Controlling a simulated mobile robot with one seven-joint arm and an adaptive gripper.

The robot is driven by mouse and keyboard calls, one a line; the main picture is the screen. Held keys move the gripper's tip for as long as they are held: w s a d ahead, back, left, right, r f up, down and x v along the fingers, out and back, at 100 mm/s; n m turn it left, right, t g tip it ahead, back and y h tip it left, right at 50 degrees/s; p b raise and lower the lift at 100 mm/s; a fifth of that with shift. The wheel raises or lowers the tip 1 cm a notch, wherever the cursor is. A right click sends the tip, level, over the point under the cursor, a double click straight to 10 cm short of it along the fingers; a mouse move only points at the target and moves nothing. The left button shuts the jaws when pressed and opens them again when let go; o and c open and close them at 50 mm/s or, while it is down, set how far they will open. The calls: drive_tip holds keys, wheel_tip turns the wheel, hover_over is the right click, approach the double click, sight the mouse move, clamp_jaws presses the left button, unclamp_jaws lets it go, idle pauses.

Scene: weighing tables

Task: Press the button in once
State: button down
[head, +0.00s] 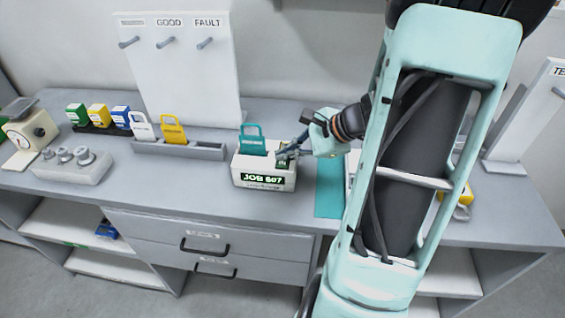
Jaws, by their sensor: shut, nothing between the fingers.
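A white box (241,177) stands near the front of the grey table, with a lit display (264,180) reading JOB 607 on its front. A small dark green patch (282,163) shows on its top right; I cannot tell for sure whether this is the button. A teal tag (252,140) stands upright in the top left of the box. My gripper (283,151) is shut and empty, reaching in from the right with its fingertips at the top right of the box. The fingers hide part of that spot, and I cannot tell whether they touch it.
Left of the box is a grey rack (205,151) with a white tag (142,128) and a yellow tag (173,131). A pegboard (185,75) stands behind. A teal mat (328,192) lies right of the box. Weights (72,164) and a scale (30,132) are far left.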

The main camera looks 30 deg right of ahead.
sight(284, 164)
drive_tip(key=shift+f+b, duration=0.4)
drive_tip(key=shift+b, duration=0.05)
drive_tip(key=shift+f+b, duration=0.35)
drive_tip(key=shift+b, duration=0.05)
idle(0.5)
drive_tip(key=shift+r, duration=0.15)
drive_tip(key=shift+r+p, duration=0.55)
drive_tip(key=shift+r, duration=0.1)
drive_tip(key=shift+r, duration=0.1)
wheel_tip(284, 164, up, 5)
drive_tip(key=p, duration=0.3)
drive_tip(key=shift+p, duration=0.4)
drive_tip(key=shift+a, duration=0.1)
idle(0.5)
